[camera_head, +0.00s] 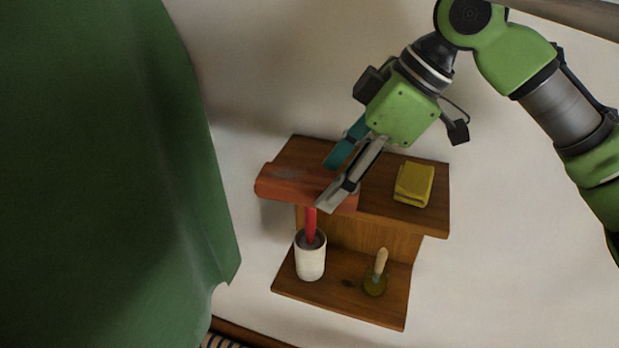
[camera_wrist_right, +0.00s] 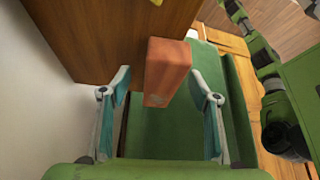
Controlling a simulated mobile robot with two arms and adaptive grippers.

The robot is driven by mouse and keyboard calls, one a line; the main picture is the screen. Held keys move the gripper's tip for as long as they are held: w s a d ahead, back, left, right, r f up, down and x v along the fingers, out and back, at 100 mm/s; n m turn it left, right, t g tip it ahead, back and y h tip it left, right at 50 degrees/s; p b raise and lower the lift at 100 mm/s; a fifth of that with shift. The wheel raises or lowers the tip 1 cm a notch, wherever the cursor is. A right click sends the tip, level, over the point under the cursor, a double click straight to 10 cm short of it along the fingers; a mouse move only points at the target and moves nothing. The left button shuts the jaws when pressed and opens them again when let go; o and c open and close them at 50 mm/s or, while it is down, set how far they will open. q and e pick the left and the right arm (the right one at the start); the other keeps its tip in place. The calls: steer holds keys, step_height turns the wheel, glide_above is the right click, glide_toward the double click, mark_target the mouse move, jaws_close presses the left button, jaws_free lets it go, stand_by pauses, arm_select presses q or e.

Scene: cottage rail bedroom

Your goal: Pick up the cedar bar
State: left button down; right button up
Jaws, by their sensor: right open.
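In the right wrist view the bar (camera_wrist_right: 167,70) shows end-on between the fingers. My right gripper (camera_head: 336,182) is open at the bar, one finger on its far side and one on its near side. In the wrist view the right gripper (camera_wrist_right: 160,84) has a gap on both sides of the bar; I cannot tell how deep the fingers reach. My left gripper is not in view.
A folded yellow cloth (camera_head: 414,184) lies on the top board, right of the gripper. On the lower board stand a white cup (camera_head: 310,262) with a red object in it and a green item with a wooden handle (camera_head: 381,262). Green fabric (camera_head: 100,180) hangs at left.

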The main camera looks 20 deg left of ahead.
mark_target(309, 177)
steer(key=a, duration=0.1)
steer(key=a+p, duration=0.1)
steer(key=a, duration=0.1)
steer(key=shift+s+a+f+p, duration=0.15)
steer(key=shift+s+a+p, duration=0.2)
steer(key=shift+a, duration=0.05)
steer(key=shift+a+f, duration=0.15)
steer(key=shift+f, duration=0.1)
steer(key=shift+d+f, duration=0.1)
steer(key=shift+d, duration=0.1)
steer(key=shift+c, duration=0.8)
steer(key=c, duration=1.1)
steer(key=shift+a, duration=0.15)
steer(key=shift+c, duration=0.2)
